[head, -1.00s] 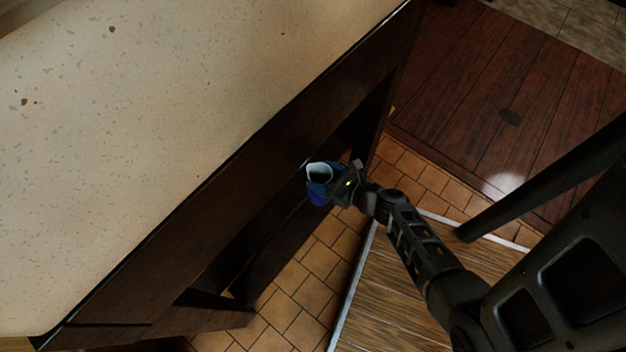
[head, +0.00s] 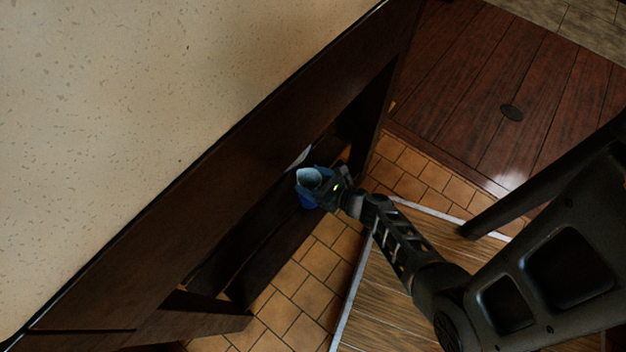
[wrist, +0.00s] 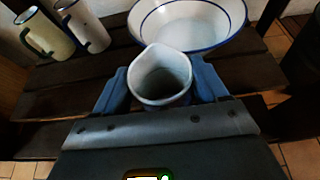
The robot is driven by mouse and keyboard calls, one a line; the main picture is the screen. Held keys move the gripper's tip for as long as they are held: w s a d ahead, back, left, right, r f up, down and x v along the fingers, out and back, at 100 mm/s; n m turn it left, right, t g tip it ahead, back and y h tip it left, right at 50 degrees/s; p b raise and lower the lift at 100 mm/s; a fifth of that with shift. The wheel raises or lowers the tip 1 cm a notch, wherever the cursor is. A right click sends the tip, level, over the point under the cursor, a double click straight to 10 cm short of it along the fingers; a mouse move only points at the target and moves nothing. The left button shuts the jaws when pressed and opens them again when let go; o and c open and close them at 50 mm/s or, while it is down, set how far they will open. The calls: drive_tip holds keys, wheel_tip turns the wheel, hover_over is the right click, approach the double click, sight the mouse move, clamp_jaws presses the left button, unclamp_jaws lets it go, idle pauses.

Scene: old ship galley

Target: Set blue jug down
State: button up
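The blue jug (head: 309,178) has a pale inside and shows at the front of the dark slatted shelf under the counter. In the wrist view the jug (wrist: 162,78) is upright, its open mouth and spout facing up, between two blue fingers. My gripper (head: 318,190) is shut on the jug, with one finger on each side (wrist: 160,88). The jug's base is hidden, so I cannot tell whether it touches the shelf (wrist: 262,75).
A white bowl with a blue rim (wrist: 190,25) stands just beyond the jug. Two mugs, one cream (wrist: 45,35) and one pale (wrist: 84,24), stand at the back left. The speckled counter (head: 150,100) overhangs the shelf. Slats right of the bowl look clear.

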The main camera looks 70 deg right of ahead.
drive_tip(key=o, duration=0.5)
drive_tip(key=shift+r, duration=0.15)
drive_tip(key=p+v, duration=0.3)
drive_tip(key=v, duration=0.9)
